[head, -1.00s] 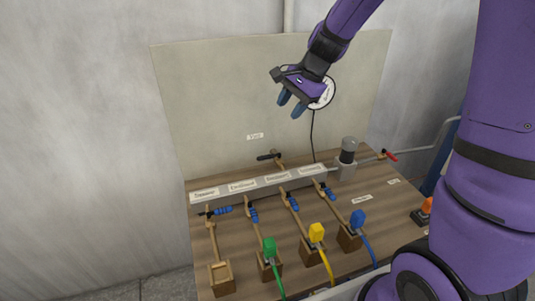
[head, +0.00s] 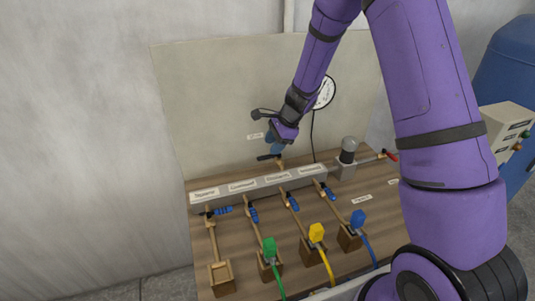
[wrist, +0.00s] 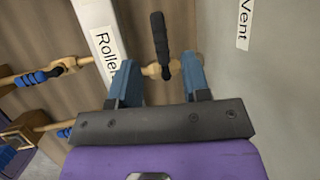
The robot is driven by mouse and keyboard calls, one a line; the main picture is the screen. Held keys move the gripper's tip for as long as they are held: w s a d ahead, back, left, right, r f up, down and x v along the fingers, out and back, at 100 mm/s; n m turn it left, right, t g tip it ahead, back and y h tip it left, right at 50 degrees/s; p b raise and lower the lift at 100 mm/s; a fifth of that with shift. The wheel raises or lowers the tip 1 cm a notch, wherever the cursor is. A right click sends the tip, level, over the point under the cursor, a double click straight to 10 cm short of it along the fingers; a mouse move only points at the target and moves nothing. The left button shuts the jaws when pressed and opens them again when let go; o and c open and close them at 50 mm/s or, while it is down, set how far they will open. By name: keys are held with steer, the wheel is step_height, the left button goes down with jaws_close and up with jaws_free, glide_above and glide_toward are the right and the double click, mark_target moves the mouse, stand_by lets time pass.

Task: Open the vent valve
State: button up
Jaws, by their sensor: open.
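The vent valve has a black handle (head: 268,157) on a brass pipe behind the grey manifold in the head view. In the wrist view its black handle (wrist: 159,38) points up the picture, with the brass valve body (wrist: 158,70) below. My gripper (head: 273,146) points down just above the valve. In the wrist view my gripper (wrist: 158,68) is open, with its two blue fingers on either side of the brass valve body and the lower end of the handle. I cannot tell whether either finger touches the valve. The "Vent" label (wrist: 244,24) is at the right.
The grey manifold (head: 257,187) with several labels runs in front of the valve. Blue-handled valves (head: 290,203) branch from it towards green (head: 269,246), yellow (head: 317,232) and blue (head: 358,217) plugs. A gauge (head: 325,93) hangs on the backboard. A red-handled valve (head: 389,154) is at the right.

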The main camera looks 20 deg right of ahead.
mark_target(268, 156)
steer(key=shift+x, duration=2.35)
jaws_close()
